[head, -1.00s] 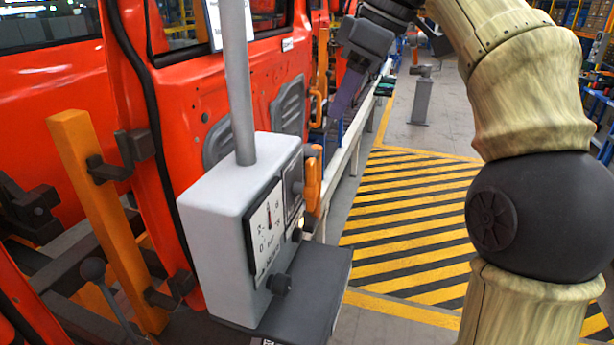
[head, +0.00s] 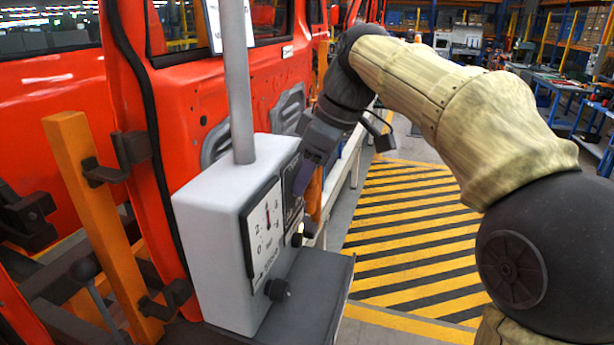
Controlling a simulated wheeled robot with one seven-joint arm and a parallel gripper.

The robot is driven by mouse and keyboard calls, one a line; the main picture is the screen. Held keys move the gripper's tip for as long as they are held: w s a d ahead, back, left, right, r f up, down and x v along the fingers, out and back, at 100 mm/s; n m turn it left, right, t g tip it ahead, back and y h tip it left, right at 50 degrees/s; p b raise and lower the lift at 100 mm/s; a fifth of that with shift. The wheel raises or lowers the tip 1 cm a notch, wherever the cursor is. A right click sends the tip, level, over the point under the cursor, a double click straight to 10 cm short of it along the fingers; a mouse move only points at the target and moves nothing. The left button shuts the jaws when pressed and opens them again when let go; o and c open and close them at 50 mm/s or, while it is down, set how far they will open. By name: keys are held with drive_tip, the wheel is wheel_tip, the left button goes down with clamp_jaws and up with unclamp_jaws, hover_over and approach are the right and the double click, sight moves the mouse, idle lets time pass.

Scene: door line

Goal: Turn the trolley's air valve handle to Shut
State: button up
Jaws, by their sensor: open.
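A light grey control box (head: 215,225) stands at the trolley, with a white gauge plate (head: 262,230) and a dark panel (head: 291,208) beyond it on its right face. My gripper (head: 304,180) is in front of the upper part of the dark panel, its fingers pointing down and left. It is open. The valve handle cannot be made out clearly; the gripper covers much of that panel. I cannot tell whether the fingers touch anything. Two dark knobs stick out below, one under the gauge plate (head: 277,289) and one farther back (head: 297,239).
A grey post (head: 237,90) rises from the box. A dark shelf (head: 310,290) juts out beneath it. Orange-red vehicle doors (head: 190,110) and a yellow-orange upright (head: 90,200) stand at left. Striped floor (head: 410,230) at right is clear.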

drive_tip(key=shift+a+f, duration=0.1)
drive_tip(key=shift+f, duration=0.2)
clamp_jaws()
